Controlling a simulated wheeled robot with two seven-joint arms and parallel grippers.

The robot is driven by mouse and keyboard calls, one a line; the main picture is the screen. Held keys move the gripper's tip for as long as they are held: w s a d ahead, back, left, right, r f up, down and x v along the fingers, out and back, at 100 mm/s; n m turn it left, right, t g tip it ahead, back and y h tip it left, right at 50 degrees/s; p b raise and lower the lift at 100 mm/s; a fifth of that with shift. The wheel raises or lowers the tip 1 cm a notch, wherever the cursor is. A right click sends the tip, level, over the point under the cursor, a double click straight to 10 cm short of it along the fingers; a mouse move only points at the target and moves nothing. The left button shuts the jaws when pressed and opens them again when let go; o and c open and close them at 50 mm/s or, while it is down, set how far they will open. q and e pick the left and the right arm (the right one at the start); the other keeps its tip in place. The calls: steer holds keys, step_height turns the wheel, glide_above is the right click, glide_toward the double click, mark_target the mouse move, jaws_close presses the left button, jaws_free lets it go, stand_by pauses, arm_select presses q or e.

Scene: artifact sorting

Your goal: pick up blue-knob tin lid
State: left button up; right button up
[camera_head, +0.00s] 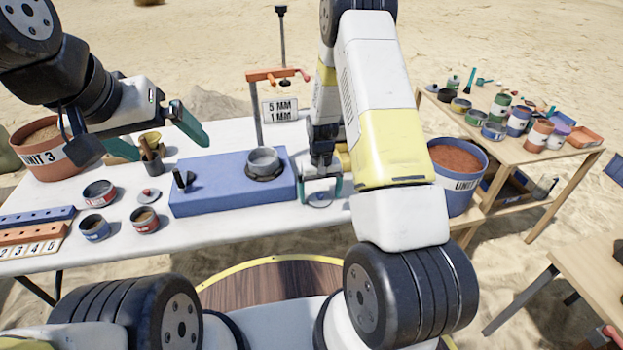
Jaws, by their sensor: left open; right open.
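A small round lid (319,201) lies on the white table right of the blue block; its knob looks bluish but is small and partly hidden. My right gripper (321,188) points down over this lid, open, with its teal fingers on either side. I cannot tell whether the fingers touch it. My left gripper (155,136) is open and empty above the left part of the table, its teal fingers spread wide. Another lid with a red knob (148,196) lies left of the blue block.
A blue block (225,201) carries a metal sieve (263,160). Small tins (145,220) stand at the left, near a brown cup of tools (151,150). Buckets stand at the left (50,165) and right (462,200). An orange-armed stand (256,110) rises behind the block.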

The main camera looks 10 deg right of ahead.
steer(key=shift+f, duration=0.1)
steer(key=c, duration=1.4)
